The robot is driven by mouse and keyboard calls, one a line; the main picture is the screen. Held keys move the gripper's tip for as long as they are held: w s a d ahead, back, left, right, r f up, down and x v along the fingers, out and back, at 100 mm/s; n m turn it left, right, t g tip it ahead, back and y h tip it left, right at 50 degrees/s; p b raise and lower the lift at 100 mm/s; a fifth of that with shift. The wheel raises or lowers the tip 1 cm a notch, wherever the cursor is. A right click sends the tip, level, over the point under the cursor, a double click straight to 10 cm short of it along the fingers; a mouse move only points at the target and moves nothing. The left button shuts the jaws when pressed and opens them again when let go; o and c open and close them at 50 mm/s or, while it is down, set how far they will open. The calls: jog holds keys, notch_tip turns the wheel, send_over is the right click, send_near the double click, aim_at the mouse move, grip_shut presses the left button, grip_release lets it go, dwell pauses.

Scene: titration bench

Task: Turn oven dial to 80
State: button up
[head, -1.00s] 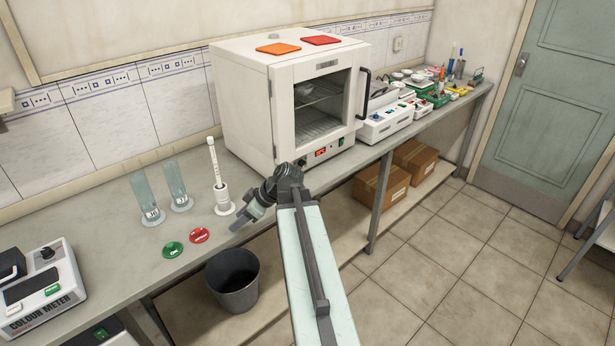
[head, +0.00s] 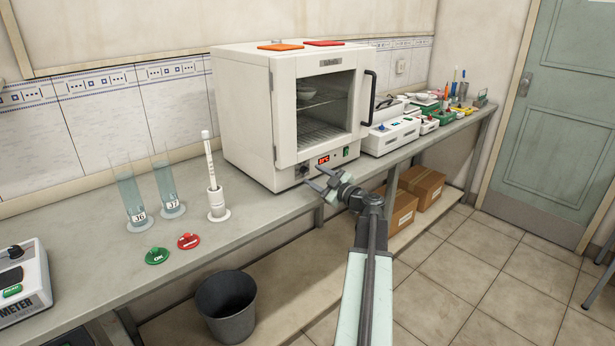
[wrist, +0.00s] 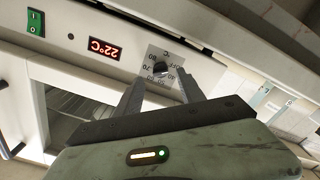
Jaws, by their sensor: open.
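The white oven (head: 255,110) stands on the bench with its glass door shut. Its dial (wrist: 160,68) is a dark knob on a grey scale plate in the wrist view, which is seen upside down; marks such as OFF, 40, 70 and 80 show around it. The pointer's exact setting is too small to tell. The oven display (wrist: 91,47) reads 22°C. My gripper (head: 317,184) is open in front of the panel's lower part. In the wrist view, its fingers (wrist: 159,90) are on either side of the dial's line, apart from the knob as far as I can tell.
A green switch (wrist: 36,22) is beside the display. Two glass cylinders (head: 131,195), a white stand (head: 217,200) and green (head: 157,256) and red (head: 188,241) discs are left of the oven. A grey bin (head: 226,305) is below the bench edge.

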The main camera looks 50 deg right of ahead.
aim_at(306, 172)
jog(key=shift+w+d, duration=0.1)
jog(key=shift+w, duration=1.45)
jog(key=shift+c, duration=0.4)
grip_shut()
jog(key=shift+a, duration=0.6)
jog(key=shift+d+f, duration=0.1)
jog(key=shift+d, duration=0.35)
